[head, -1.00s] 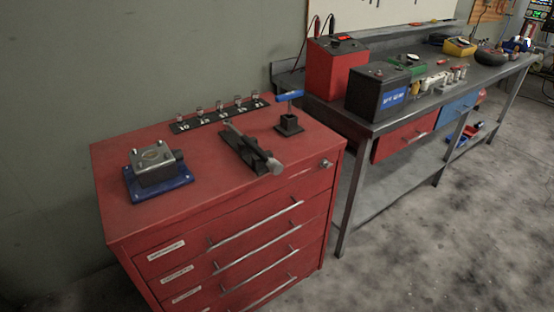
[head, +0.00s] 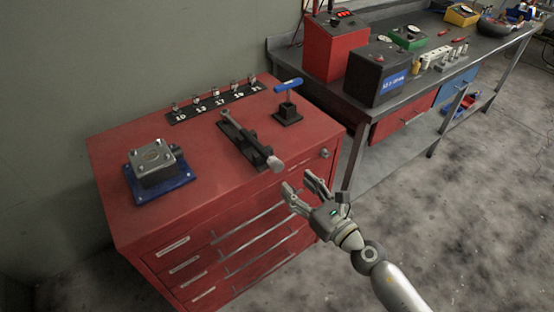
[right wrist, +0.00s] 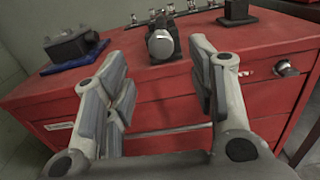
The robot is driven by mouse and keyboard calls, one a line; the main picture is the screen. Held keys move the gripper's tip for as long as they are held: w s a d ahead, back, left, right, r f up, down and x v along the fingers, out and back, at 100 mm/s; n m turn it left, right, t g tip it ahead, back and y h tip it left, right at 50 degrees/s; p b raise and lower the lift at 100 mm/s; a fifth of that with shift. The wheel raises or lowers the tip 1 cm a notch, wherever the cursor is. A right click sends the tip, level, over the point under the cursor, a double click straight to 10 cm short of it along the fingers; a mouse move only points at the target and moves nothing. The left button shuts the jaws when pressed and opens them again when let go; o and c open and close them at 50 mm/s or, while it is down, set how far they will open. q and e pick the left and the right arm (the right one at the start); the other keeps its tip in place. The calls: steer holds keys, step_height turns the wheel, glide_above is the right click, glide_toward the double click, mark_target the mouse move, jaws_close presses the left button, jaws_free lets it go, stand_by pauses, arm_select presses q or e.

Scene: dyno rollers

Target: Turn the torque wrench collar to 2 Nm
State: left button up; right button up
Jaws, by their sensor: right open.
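The torque wrench (head: 246,140) lies in a dark holder on top of the red tool cabinet. Its grey collar end (head: 275,163) points toward the cabinet's front edge. In the right wrist view the round collar end (right wrist: 160,44) faces me, ahead and between the fingers. My right gripper (head: 300,186) is open and empty, in front of the cabinet's upper front edge, just short of the collar and apart from it. The setting marks on the wrench are too small to read. My left gripper is not in view.
The red cabinet (head: 120,215) also carries a metal block on a blue base (head: 157,171), a numbered socket strip (head: 215,104) and a blue-handled tool in a black stand (head: 288,107). A workbench (head: 400,100) with a red box and a dark battery stands at the right.

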mark_target(279, 167)
steer(key=x, duration=1)
steer(key=shift+f, duration=0.1)
steer(key=shift+c, duration=0.3)
steer(key=c, duration=1)
